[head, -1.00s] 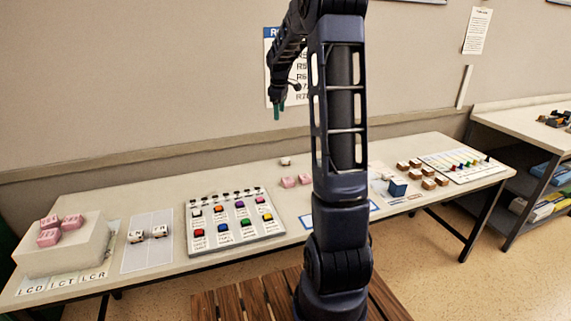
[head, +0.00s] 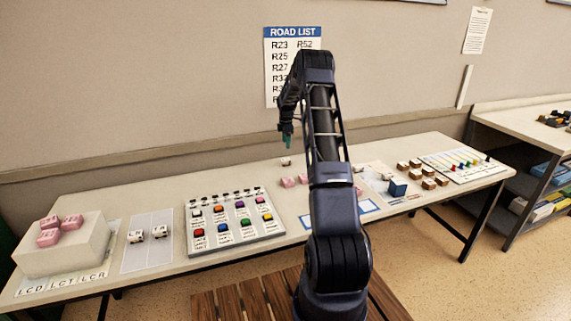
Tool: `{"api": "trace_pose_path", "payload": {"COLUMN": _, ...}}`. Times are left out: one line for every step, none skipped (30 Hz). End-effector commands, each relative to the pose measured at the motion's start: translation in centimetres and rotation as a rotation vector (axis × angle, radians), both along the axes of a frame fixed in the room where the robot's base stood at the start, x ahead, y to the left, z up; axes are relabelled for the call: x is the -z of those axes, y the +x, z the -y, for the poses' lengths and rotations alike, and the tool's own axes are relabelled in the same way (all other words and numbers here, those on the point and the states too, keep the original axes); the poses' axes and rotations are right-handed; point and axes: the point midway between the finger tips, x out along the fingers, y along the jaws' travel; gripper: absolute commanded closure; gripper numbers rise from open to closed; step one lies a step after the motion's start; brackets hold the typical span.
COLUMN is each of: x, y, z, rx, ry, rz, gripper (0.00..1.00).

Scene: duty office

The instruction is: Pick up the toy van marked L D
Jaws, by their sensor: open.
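A third small white object (head: 286,161), possibly another van, stands farther back near the middle of the table. The markings on all three are too small to read, so I cannot tell which is L D. My gripper (head: 287,141) hangs pointing down, above the back middle of the table, in line with the third white object. It is open and empty.
A button panel (head: 232,244) stands right of the mat. A white block (head: 92,244) bearing pink blocks stands at the left end. Pink blocks (head: 288,182) lie near the middle. A blue box (head: 398,187) and several brown blocks (head: 429,183) are on the right.

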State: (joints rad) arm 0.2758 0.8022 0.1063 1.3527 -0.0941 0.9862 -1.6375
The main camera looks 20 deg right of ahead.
Motion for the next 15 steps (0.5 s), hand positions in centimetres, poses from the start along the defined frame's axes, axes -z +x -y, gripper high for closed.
{"api": "trace_pose_path", "payload": {"x": 0.6, "y": 0.2, "z": 0.2, "rx": -0.009, "ry": 0.001, "rz": -0.003, "gripper": 0.41}}
{"api": "trace_pose_path", "payload": {"x": 0.9, "y": 0.3, "z": 0.3, "rx": -0.013, "ry": 0.002, "rz": -0.004, "gripper": 0.41}}
{"api": "trace_pose_path", "payload": {"x": 1.1, "y": 0.4, "z": 0.4, "rx": -0.017, "ry": 0.002, "rz": -0.005, "gripper": 0.41}}
{"api": "trace_pose_path", "payload": {"x": 1.3, "y": 0.4, "z": 0.4, "rx": -0.019, "ry": 0.003, "rz": -0.005, "gripper": 0.41}}
{"api": "trace_pose_path", "payload": {"x": 1.4, "y": 0.5, "z": 0.4, "rx": -0.021, "ry": 0.003, "rz": -0.006, "gripper": 0.41}}
{"api": "trace_pose_path", "payload": {"x": 1.6, "y": 0.5, "z": 0.4, "rx": -0.022, "ry": 0.003, "rz": -0.006, "gripper": 0.41}}
{"api": "trace_pose_path", "payload": {"x": 1.8, "y": 0.5, "z": 0.4, "rx": -0.022, "ry": 0.003, "rz": -0.006, "gripper": 0.41}}
{"api": "trace_pose_path", "payload": {"x": 2.1, "y": 0.5, "z": 0.4, "rx": -0.022, "ry": 0.003, "rz": -0.006, "gripper": 0.41}}
{"api": "trace_pose_path", "payload": {"x": 2.5, "y": 0.5, "z": 0.4, "rx": -0.022, "ry": 0.003, "rz": -0.006, "gripper": 0.41}}
{"api": "trace_pose_path", "payload": {"x": 2.9, "y": 0.5, "z": 0.4, "rx": -0.022, "ry": 0.003, "rz": -0.006, "gripper": 0.41}}
{"api": "trace_pose_path", "payload": {"x": 3.4, "y": 0.5, "z": 0.4, "rx": -0.022, "ry": 0.003, "rz": -0.007, "gripper": 0.41}}
{"api": "trace_pose_path", "payload": {"x": 3.9, "y": 0.4, "z": 0.4, "rx": -0.022, "ry": 0.004, "rz": -0.008, "gripper": 0.41}}
{"api": "trace_pose_path", "payload": {"x": 4.4, "y": 0.4, "z": 0.3, "rx": -0.022, "ry": 0.004, "rz": -0.008, "gripper": 0.41}}
{"api": "trace_pose_path", "payload": {"x": 4.8, "y": 0.5, "z": 0.3, "rx": -0.022, "ry": 0.003, "rz": -0.007, "gripper": 0.41}}
{"api": "trace_pose_path", "payload": {"x": 5.4, "y": 0.5, "z": 0.3, "rx": -0.022, "ry": 0.003, "rz": -0.006, "gripper": 0.41}}
